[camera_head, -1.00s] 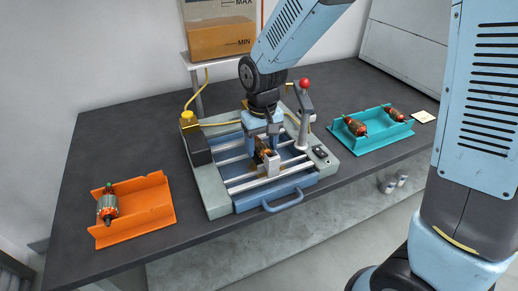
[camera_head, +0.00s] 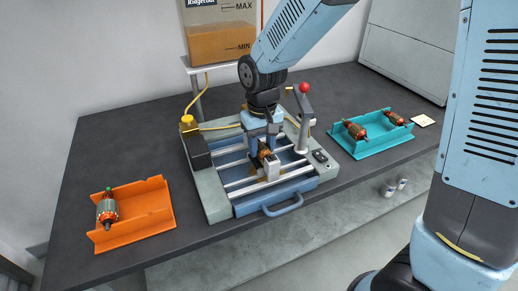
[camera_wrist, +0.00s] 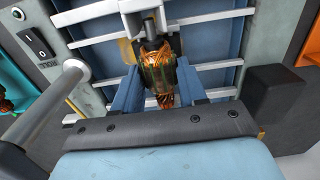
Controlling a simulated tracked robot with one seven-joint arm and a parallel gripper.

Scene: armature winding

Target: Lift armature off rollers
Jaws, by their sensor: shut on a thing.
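The armature (camera_head: 264,151) is at the machine's middle in the head view, mostly hidden by my gripper. In the wrist view its copper windings (camera_wrist: 160,75) sit between my two blue fingers. My gripper (camera_head: 262,147) is shut on it from above; in the wrist view the fingers (camera_wrist: 158,85) lie on either side of it. A light grey block (camera_head: 272,168) stands at the armature's near end. The light rollers (camera_head: 238,184) run across the blue bed below. I cannot tell whether the armature touches them.
A lever with a red knob (camera_head: 303,88) stands close at my gripper's right. An orange tray (camera_head: 150,205) with one armature (camera_head: 107,210) lies left. A teal tray (camera_head: 375,145) with two armatures lies right. A tan tank (camera_head: 222,30) stands behind.

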